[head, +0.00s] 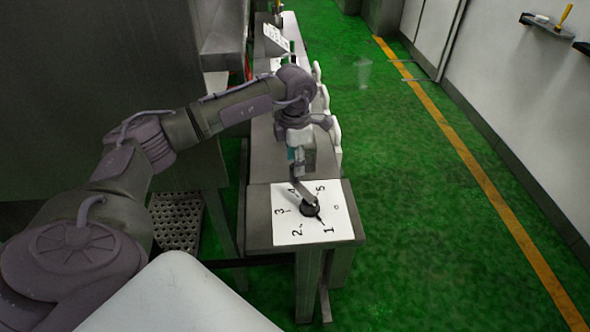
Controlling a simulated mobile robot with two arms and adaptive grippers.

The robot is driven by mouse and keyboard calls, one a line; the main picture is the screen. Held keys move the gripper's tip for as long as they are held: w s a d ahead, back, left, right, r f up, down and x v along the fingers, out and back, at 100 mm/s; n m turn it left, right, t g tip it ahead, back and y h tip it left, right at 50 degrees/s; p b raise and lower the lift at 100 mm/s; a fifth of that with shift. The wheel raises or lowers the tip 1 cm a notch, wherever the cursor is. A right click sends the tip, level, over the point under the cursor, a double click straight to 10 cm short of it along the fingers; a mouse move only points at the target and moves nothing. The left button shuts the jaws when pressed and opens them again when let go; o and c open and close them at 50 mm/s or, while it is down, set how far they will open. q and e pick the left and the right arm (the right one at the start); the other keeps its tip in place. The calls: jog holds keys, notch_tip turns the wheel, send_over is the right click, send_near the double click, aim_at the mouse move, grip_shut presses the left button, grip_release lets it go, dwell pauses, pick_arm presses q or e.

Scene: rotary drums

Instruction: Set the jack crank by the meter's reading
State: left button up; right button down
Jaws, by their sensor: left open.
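The jack crank (309,208) has a dark round hub on a white dial plate (338,228) marked with numbers 1 to 5. Its grey arm slants up and left from the hub, towards the 4. A thin dark mark runs from the hub towards the 1. My left gripper (299,170) is open, pointing down just above the far end of the crank arm; I cannot tell whether it touches it. No meter reading is legible. My right gripper is not in view.
The plate lies on a narrow grey bench (259,215) running away from me, with white rounded parts (335,132) along its right side. A tilted white card (277,39) stands far back.

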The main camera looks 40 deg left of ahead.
pick_arm(q)
notch_tip(320, 180, up, 7)
jog(key=shift+r, duration=0.2)
dwell(0.5)
